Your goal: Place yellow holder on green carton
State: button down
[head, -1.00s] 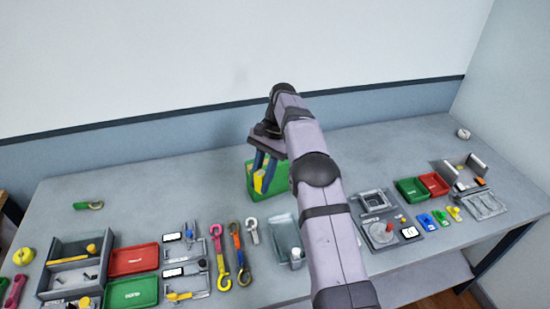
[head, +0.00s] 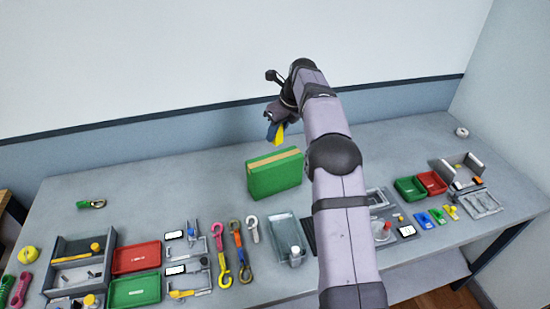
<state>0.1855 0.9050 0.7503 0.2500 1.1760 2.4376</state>
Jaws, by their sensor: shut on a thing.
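The green carton (head: 272,177) stands upright on the grey table near its middle, with a tan strip along its top.
Red tray (head: 136,256) and green tray (head: 135,291) lie at front left, beside several wrenches and hooks. A clear tray (head: 284,232) lies in front of the carton. Small green and red bins (head: 410,188) stand at right. The back left of the table is mostly free.

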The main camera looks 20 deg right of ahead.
jog(key=shift+w+d+r+m, duration=0.15)
jog(key=shift+w+d+m, duration=0.05)
jog(key=shift+m, duration=0.2)
jog(key=p, duration=0.3)
send_near(274, 161)
jog(key=shift+x, duration=2.5)
jog(key=shift+a, duration=0.15)
jog(key=c, duration=1.5)
grip_release()
jog(key=b+v, duration=0.4)
jog(key=v, duration=0.8)
jog(key=shift+s+a, duration=0.1)
